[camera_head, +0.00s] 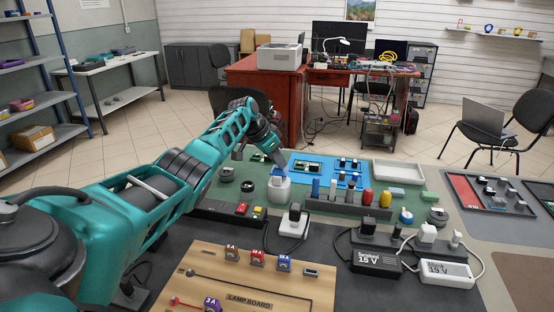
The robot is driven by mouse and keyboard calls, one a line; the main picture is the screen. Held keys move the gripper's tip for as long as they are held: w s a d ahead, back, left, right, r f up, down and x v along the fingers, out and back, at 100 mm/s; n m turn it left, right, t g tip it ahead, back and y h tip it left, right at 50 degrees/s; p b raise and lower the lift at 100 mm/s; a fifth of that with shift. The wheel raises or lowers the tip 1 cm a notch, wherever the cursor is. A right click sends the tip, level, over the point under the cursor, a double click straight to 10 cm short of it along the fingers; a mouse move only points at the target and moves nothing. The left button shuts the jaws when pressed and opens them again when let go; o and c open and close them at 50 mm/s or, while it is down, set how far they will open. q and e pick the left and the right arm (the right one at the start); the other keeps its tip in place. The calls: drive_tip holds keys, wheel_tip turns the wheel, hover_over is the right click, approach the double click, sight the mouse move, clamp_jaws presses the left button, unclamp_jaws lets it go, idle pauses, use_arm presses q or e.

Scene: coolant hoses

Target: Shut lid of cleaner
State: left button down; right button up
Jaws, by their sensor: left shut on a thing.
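The cleaner, a small white box (278,190), stands on the green mat left of the table's middle, with a bit of blue at its top. My left gripper (272,158) reaches in from the left, pointing down, right above and behind the cleaner. It is shut on what looks like the cleaner's lid, a small pale piece (280,171) at the top of the box. The fingers partly hide this piece, and its exact tilt is too small to tell. My right gripper is out of view.
A blue tray (316,178) with small parts lies behind the cleaner. Colored bottles (367,197) stand in a dark rack to its right. A white plug block (294,222) and the wooden lamp board (245,285) are in front. A white tray (398,171) looks empty.

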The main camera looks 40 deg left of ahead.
use_arm(q)
drive_tip(key=c, duration=1)
unclamp_jaws()
drive_tip(key=shift+c, duration=0.2)
drive_tip(key=p+v, duration=0.1)
drive_tip(key=v, duration=1.1)
drive_tip(key=shift+s+r, duration=0.2)
drive_tip(key=shift+r, duration=0.15)
